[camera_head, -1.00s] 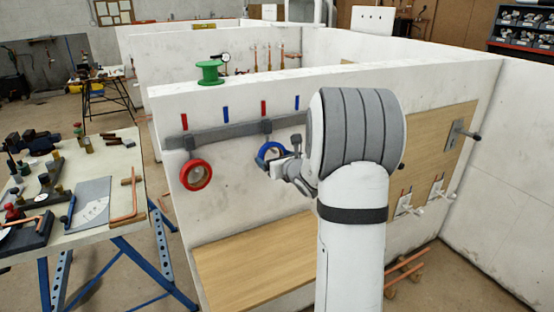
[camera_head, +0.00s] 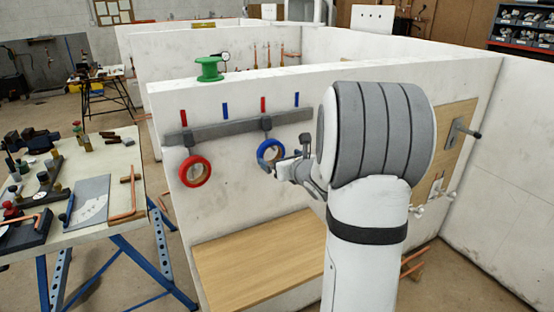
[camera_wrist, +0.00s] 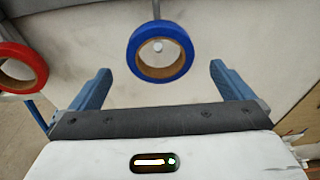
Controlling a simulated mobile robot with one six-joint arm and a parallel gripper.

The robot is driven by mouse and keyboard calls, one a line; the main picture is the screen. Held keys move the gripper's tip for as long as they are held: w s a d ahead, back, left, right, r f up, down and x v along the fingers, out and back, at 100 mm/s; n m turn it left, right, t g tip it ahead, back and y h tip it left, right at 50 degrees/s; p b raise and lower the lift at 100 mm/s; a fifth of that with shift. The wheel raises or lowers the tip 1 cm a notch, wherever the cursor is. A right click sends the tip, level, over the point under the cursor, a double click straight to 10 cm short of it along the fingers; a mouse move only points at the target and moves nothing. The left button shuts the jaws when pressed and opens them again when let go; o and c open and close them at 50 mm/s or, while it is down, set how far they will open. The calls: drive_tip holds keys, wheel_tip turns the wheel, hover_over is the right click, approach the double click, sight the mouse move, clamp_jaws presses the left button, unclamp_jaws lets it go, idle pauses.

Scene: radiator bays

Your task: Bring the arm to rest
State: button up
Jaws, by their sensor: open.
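My gripper (camera_head: 284,161) is in front of the white bay wall, close to the blue tape roll (camera_head: 262,150). In the wrist view my gripper (camera_wrist: 158,84) is open, its two fingers apart with nothing held between them. The blue roll (camera_wrist: 135,59) hangs from a peg beyond the fingers and shows between them, apart from both. The red tape roll (camera_head: 194,171) hangs to the left on the same grey rail (camera_head: 225,130); part of it shows at the left of the wrist view (camera_wrist: 20,60). My arm hides part of the wall.
A wooden bench board (camera_head: 265,260) lies below the rail. A green spool (camera_head: 209,69) stands on the wall top. A cluttered worktable (camera_head: 95,225) is at the left. A wooden panel with metal fittings (camera_head: 455,125) is at the right, behind my arm.

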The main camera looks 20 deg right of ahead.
drive_tip(key=s+a+n+g+y, duration=0.3)
drive_tip(key=s+a+n+g, duration=0.1)
drive_tip(key=s+a+n, duration=0.6)
drive_tip(key=s+a+n+g+y, duration=0.4)
drive_tip(key=s+a+n, duration=0.3)
drive_tip(key=a+n, duration=0.4)
drive_tip(key=s+d+f+n+g+h, duration=0.1)
drive_tip(key=s+f+n+g+h, duration=0.1)
drive_tip(key=s+n, duration=0.5)
drive_tip(key=s+d+f+n+g+h, duration=0.1)
drive_tip(key=s+n+g+h, duration=0.1)
drive_tip(key=s+n+h, duration=0.3)
drive_tip(key=s+n, duration=0.2)
drive_tip(key=s, duration=0.1)
drive_tip(key=shift+s+d+f+n+h, duration=0.2)
drive_tip(key=shift+d+f+n+h, duration=0.1)
drive_tip(key=shift+f, duration=0.1)
